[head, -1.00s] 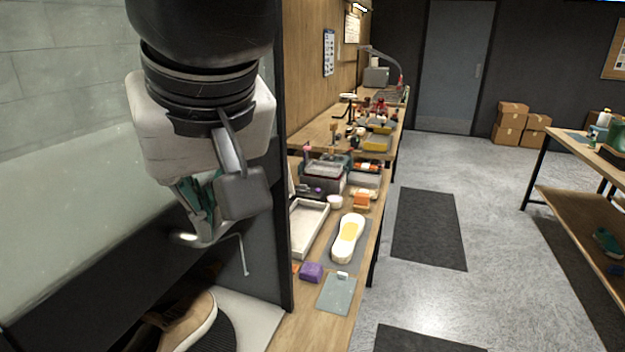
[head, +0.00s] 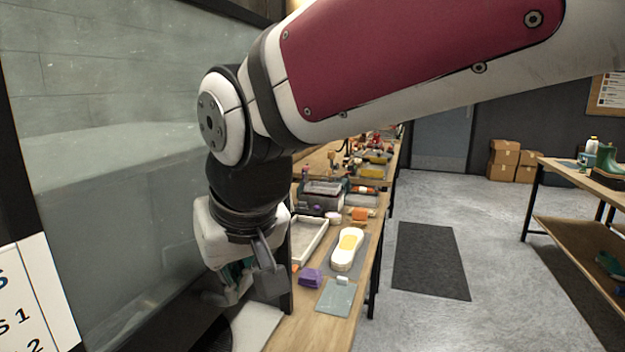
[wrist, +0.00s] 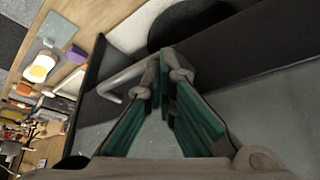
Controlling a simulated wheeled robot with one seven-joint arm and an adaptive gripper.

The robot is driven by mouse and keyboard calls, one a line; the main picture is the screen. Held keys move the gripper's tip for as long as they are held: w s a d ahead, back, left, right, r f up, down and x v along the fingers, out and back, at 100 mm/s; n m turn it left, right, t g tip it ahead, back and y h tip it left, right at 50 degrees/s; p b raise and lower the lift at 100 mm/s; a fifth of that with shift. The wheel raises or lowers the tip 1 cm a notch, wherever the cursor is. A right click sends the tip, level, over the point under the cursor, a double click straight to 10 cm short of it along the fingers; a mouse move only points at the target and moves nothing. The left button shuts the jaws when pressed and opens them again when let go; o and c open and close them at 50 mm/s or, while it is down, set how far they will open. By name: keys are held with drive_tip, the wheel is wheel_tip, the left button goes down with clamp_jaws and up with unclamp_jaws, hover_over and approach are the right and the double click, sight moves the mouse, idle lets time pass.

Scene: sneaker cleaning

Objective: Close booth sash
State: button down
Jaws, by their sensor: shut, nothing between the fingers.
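The booth sash (head: 110,230) is a clear panel on the left of the head view, with a dark lower rail that shows in the wrist view (wrist: 235,73). A pale grey bar handle (wrist: 122,77) stands out from the rail. My gripper (head: 232,292) is at the sash's lower right part, pointing down. In the wrist view its green-padded fingers (wrist: 163,68) meet at the tips, shut and empty, close beside the handle and the rail. Whether they touch is unclear. My arm hides the upper right of the sash, and the sash's lowest edge is partly out of view.
A workbench (head: 322,328) to the right holds a purple block (head: 310,278), a white and yellow shoe-shaped item (head: 347,248), a grey tray (head: 308,240) and a grey-green pad (head: 336,298). A white printed sign (head: 35,300) is at the left. The floor beyond has dark mats (head: 431,260).

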wheel_tip(320, 180, down, 21)
drive_tip(key=b, duration=1.2)
